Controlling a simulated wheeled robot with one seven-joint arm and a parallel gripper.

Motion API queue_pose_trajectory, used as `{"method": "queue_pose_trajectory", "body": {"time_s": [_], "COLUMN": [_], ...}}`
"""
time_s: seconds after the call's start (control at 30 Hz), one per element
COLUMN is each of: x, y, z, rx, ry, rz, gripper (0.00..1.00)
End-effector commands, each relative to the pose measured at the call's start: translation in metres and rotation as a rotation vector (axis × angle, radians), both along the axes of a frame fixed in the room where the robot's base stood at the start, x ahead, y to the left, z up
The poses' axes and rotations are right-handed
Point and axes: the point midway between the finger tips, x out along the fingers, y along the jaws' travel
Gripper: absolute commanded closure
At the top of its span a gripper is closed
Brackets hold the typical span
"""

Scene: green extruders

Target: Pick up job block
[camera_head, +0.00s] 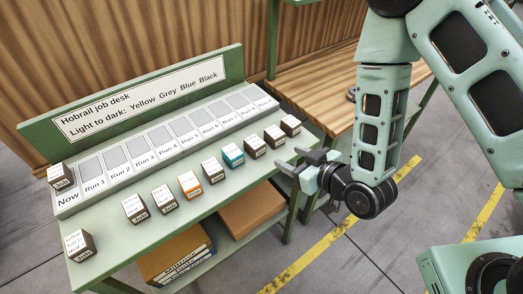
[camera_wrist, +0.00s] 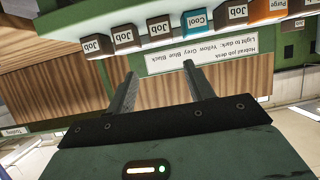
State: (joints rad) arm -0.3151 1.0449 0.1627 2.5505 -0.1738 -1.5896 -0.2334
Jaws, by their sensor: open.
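Several dark brown job blocks with white labelled tops stand in a row along the front of the green desk, such as one at the right end (camera_head: 291,126) and one beside it (camera_head: 274,137). Another job block (camera_head: 61,177) sits at the "Now" slot, and one (camera_head: 80,247) stands at the front left corner. In the wrist view, job blocks (camera_wrist: 97,45) appear upside down beyond the fingers. My gripper (camera_head: 292,160) is open and empty near the desk's right front edge, apart from the blocks. Its fingers also show in the wrist view (camera_wrist: 159,70).
An orange Purge block (camera_head: 190,185) and a teal Cool block (camera_head: 233,155) stand in the same row. Behind are the Run slots (camera_head: 170,133) and the desk sign (camera_head: 140,95). Boxes (camera_head: 250,208) lie on the lower shelf. A wooden bench (camera_head: 320,90) stands behind right.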

Motion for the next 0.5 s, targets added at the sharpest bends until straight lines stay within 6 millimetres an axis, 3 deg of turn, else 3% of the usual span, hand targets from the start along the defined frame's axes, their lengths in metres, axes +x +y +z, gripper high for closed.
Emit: {"method": "queue_pose_trajectory", "body": {"time_s": [0.03, 0.5], "x": [0.005, 0.023], "y": [0.003, 0.017], "z": [-0.008, -0.018], "rx": [0.002, 0.003], "ry": [-0.006, -0.003], "rz": [0.001, 0.001], "gripper": [0.47, 0.47]}}
